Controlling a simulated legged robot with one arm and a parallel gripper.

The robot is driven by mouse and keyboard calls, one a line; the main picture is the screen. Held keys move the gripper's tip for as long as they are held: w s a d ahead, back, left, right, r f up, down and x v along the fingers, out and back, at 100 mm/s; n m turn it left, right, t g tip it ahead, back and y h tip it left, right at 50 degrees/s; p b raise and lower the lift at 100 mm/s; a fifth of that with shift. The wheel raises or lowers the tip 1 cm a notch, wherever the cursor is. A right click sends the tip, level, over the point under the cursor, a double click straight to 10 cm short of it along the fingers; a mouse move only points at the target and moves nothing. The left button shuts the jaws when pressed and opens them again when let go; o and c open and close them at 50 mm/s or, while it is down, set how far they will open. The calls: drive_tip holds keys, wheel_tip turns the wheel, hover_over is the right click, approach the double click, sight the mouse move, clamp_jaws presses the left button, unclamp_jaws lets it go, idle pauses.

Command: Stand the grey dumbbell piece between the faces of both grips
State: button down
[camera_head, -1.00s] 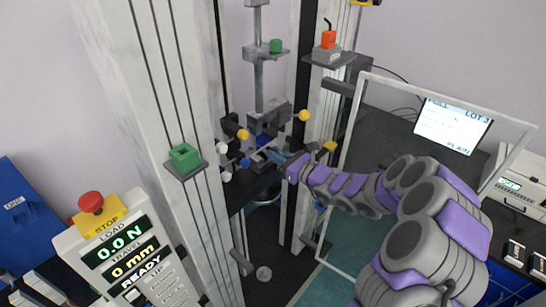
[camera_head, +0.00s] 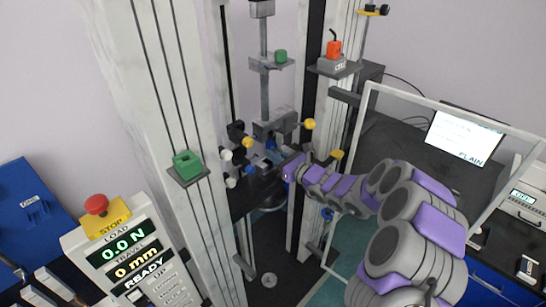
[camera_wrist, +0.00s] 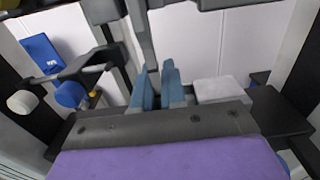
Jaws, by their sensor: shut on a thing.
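The upper grip (camera_head: 275,128) is a dark grey block with yellow knobs, hanging on a rod inside the tall frame. Below it is the lower grip area, with white and blue knobs (camera_head: 245,161). My gripper (camera_head: 271,157) reaches in from the right at the height of the grips. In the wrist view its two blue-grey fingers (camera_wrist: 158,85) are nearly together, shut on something. The grey dumbbell piece is not clearly visible; it is mostly hidden between the fingers. A grey upright bar (camera_wrist: 141,35) shows beyond the fingertips, and I cannot tell whether it is the piece or a rod.
A white column (camera_head: 165,120) stands left of the grips, with a green block (camera_head: 187,164) on a bracket. A clear framed guard (camera_head: 365,125) stands open on the right near my arm. A white knob (camera_wrist: 22,102) and blue knob (camera_wrist: 70,94) lie left of my fingers.

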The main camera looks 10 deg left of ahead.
sight(263, 159)
drive_tip(key=shift+w+a, duration=0.25)
drive_tip(key=shift+a, duration=0.15)
drive_tip(key=a, duration=0.1)
drive_tip(key=w+a, duration=0.1)
drive_tip(key=a, duration=0.1)
drive_tip(key=shift+a+f, duration=0.15)
drive_tip(key=shift+a, duration=0.1)
drive_tip(key=shift+w+a, duration=0.1)
drive_tip(key=shift+a, duration=0.15)
drive_tip(key=shift+w+d, duration=0.2)
drive_tip(key=shift+d, duration=0.4)
drive_tip(key=shift+a, duration=0.45)
drive_tip(key=shift+d+f, duration=0.1)
drive_tip(key=shift+f, duration=0.05)
drive_tip(key=c, duration=1.1)
unclamp_jaws()
